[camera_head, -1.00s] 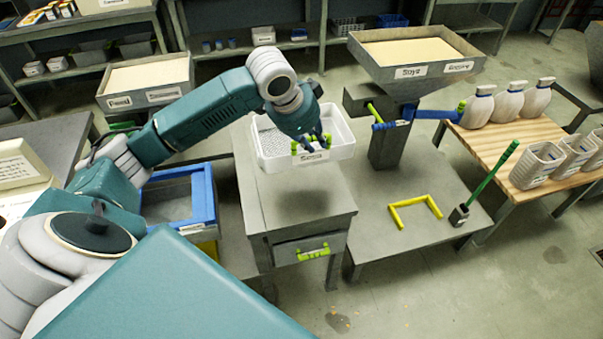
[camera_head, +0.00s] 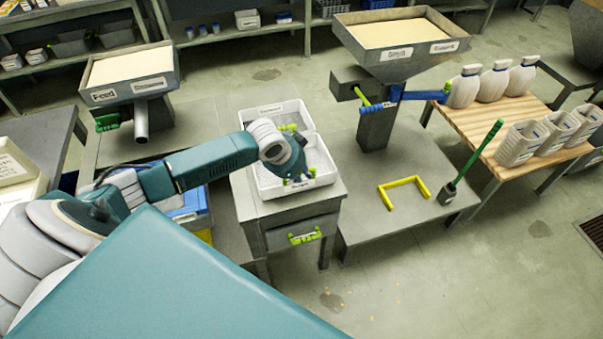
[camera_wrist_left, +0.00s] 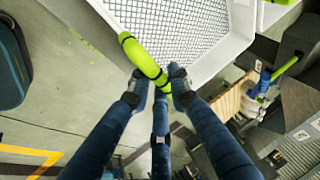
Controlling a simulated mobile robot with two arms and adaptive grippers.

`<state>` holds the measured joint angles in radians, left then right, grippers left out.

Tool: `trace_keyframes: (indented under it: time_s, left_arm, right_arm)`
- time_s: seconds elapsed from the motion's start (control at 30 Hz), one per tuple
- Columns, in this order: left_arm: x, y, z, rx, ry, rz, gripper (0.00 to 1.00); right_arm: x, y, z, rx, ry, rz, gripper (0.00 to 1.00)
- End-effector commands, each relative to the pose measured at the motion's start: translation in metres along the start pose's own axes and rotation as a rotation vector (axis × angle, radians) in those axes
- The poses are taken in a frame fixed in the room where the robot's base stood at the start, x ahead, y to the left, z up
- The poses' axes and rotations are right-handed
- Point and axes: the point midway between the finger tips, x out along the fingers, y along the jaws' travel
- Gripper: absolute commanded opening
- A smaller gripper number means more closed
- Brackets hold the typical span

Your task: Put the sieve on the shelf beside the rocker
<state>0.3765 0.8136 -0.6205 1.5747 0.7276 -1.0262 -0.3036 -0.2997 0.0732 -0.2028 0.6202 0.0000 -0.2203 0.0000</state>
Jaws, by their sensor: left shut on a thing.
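The sieve (camera_head: 279,185) is a white-framed tray with a mesh floor and green handles. It is at the top of the grey cabinet in the middle of the head view. My left gripper (camera_head: 300,180) is shut on its near green handle. In the left wrist view, my fingers (camera_wrist_left: 160,88) close on one end of this green handle (camera_wrist_left: 143,58), with the mesh beyond. I cannot tell whether the sieve touches the cabinet. Another labelled white rim (camera_head: 270,108) shows directly behind it. I cannot clearly pick out the rocker. My right gripper is out of view.
The grey cabinet (camera_head: 280,213) has a drawer with a green handle (camera_head: 304,236). A low grey platform (camera_head: 365,215) on its right holds a yellow frame (camera_head: 403,191) and a green-handled tool (camera_head: 474,165). Hoppers (camera_head: 397,42) stand behind.

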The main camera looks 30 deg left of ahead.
Motion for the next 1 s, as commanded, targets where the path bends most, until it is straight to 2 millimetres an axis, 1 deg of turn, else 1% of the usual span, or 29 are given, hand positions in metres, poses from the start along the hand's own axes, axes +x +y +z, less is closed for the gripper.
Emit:
trace_keyframes:
  time_s: [0.1,0.27,0.3,0.37,0.63,0.73,0.87,1.0]
  left_arm:
    - [0.004,0.001,0.001,0.001,0.003,-0.001,0.0]
    - [0.004,0.001,0.001,0.001,0.002,-0.001,0.0]
    - [0.005,0.002,0.002,0.001,0.001,0.0,0.26]
    - [0.004,0.002,0.002,0.001,0.001,0.0,0.37]
    - [0.004,0.001,0.001,0.001,0.001,-0.001,0.37]
    - [-0.001,0.0,0.002,0.001,0.001,-0.002,0.37]
    - [-0.019,0.0,0.002,0.003,0.002,-0.002,0.37]
    - [-0.049,0.0,0.002,0.003,0.001,-0.003,0.37]
  right_arm:
    - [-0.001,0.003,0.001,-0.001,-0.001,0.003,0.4]
    - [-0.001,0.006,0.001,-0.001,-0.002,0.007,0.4]
    - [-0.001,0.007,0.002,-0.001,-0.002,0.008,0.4]
    - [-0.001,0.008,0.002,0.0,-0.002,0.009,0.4]
    - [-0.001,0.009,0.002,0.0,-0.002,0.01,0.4]
    - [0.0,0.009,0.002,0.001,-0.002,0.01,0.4]
    - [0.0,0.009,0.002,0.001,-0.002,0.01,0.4]
    - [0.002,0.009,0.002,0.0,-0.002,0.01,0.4]
